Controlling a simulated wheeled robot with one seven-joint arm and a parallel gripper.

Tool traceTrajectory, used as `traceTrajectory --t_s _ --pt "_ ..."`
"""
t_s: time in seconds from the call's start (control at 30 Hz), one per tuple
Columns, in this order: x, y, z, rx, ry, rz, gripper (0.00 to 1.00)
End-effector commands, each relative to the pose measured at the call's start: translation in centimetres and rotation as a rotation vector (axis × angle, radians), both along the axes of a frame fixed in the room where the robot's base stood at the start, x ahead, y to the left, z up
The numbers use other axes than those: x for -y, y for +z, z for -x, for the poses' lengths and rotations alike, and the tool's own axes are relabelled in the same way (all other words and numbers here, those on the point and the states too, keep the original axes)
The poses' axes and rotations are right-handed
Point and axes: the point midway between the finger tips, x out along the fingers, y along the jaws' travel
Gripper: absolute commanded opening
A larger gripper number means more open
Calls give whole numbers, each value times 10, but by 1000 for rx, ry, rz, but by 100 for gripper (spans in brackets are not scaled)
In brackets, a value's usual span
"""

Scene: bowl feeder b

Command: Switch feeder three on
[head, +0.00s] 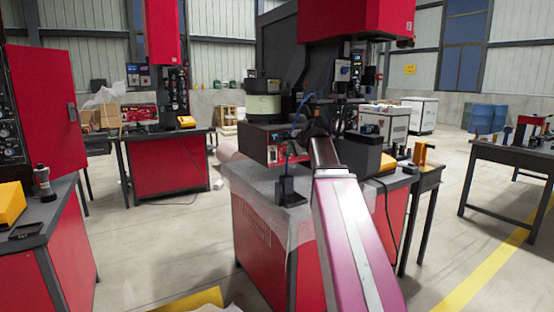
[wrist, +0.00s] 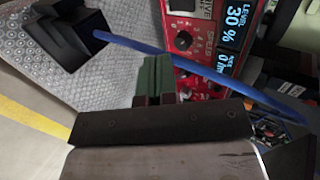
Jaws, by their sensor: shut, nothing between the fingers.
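In the head view my gripper (head: 304,132) is small and dark beside the box's right side. I cannot tell whether the fingertips touch the panel.
A blue cable (wrist: 150,48) crosses the wrist view near the fingertips. A small black block (head: 291,190) stands on the bubble-wrap-like bench cover (head: 248,178). A dark grey box (head: 360,153) stands right of my arm. Another red bench (head: 170,165) stands behind at the left.

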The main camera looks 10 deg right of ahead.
Motion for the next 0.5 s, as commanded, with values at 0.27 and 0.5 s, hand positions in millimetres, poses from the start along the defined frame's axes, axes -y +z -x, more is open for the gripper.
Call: traceTrajectory --t_s 0.27,0.5 --pt "-6 -10 -15 -2 2 0 0" --pt "-18 -35 -49 -2 1 1 0"
